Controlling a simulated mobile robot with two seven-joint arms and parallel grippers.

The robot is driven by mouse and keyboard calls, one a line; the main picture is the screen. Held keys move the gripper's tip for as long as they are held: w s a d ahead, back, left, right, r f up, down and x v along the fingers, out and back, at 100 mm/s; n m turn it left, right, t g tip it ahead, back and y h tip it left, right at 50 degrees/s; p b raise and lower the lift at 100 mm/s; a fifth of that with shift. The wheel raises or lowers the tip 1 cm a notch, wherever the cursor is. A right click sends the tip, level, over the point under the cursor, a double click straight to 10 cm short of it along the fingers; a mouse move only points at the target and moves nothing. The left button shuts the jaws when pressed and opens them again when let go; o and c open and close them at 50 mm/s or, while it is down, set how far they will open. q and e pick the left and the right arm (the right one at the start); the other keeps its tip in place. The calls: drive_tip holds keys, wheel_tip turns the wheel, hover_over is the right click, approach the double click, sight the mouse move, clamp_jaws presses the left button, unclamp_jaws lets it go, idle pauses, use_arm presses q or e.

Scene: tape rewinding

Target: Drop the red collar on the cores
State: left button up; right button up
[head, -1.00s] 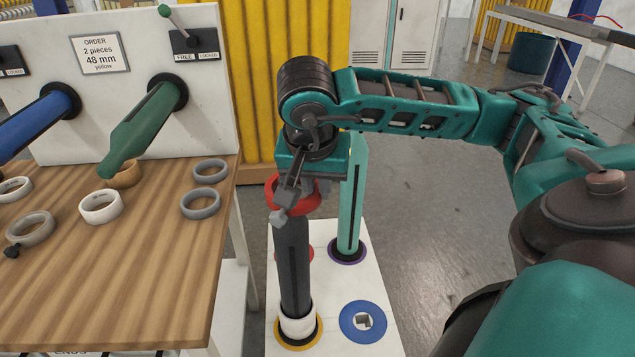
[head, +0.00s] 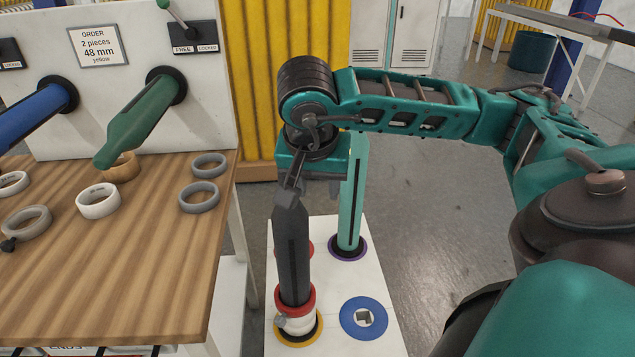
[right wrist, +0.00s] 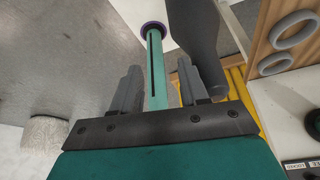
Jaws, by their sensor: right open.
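The red collar (head: 296,302) is low around the dark grey post (head: 291,245) in the head view. My right gripper (head: 305,187) is open and empty near the top of the post, well above the collar. Its two spread fingers also show in the right wrist view (right wrist: 158,88), with the dark post (right wrist: 198,40) beside them. The collar is out of sight in the right wrist view. My left gripper is not in view.
The white stand (head: 385,285) also carries a teal post (head: 350,205) close behind my gripper and a blue ring base (head: 363,319). The wooden table (head: 130,250) at left holds several loose rings. A green spindle (head: 140,125) juts out over it.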

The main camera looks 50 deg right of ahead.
use_arm(q)
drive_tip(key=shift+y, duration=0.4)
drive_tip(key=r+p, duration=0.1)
drive_tip(key=p, duration=0.1)
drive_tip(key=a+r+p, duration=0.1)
drive_tip(key=p, duration=0.1)
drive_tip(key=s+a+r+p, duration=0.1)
drive_tip(key=p, duration=0.1)
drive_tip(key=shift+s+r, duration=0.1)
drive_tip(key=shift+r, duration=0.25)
use_arm(e)
drive_tip(key=v, duration=1.3)
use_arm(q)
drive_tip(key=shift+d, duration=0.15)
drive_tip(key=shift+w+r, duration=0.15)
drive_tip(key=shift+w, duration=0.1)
use_arm(e)
drive_tip(key=shift+f, duration=0.1)
